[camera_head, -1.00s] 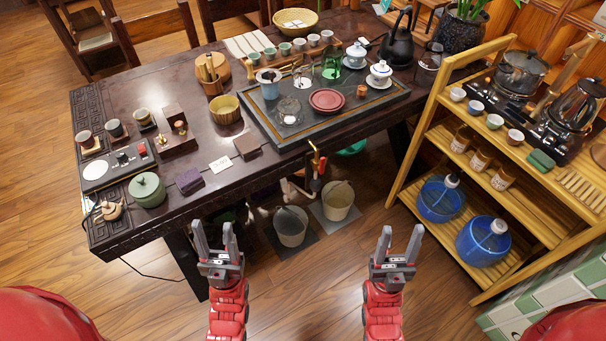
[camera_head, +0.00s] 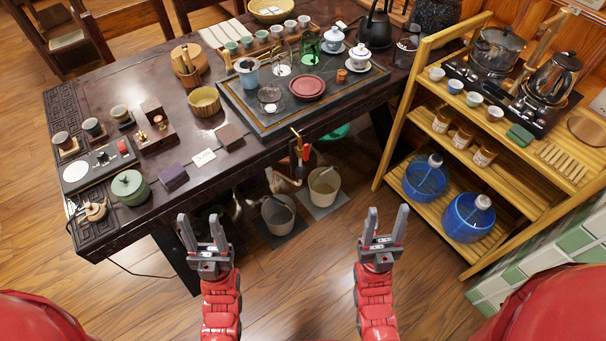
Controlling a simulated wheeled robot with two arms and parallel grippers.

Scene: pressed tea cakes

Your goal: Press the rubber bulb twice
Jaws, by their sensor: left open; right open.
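I cannot surely pick out a rubber bulb. A small red-and-dark item (camera_head: 304,152) hangs by a brass-coloured pipe at the front edge of the dark table (camera_head: 85,248); it is too small to tell whether it is the bulb. My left gripper (camera_head: 200,216) is open and empty, in front of the table's front edge and apart from everything. My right gripper (camera_head: 387,212) is open and empty, further right, between the table and the wooden shelf. Neither gripper touches anything.
A wooden shelf (camera_head: 409,109) with two blue water jugs (camera_head: 467,217) stands at the right. Two buckets (camera_head: 324,187) stand under the table. A tea tray (camera_head: 238,108) with cups and a red dish lies on the table. A green lidded pot (camera_head: 130,187) stands near its left front corner.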

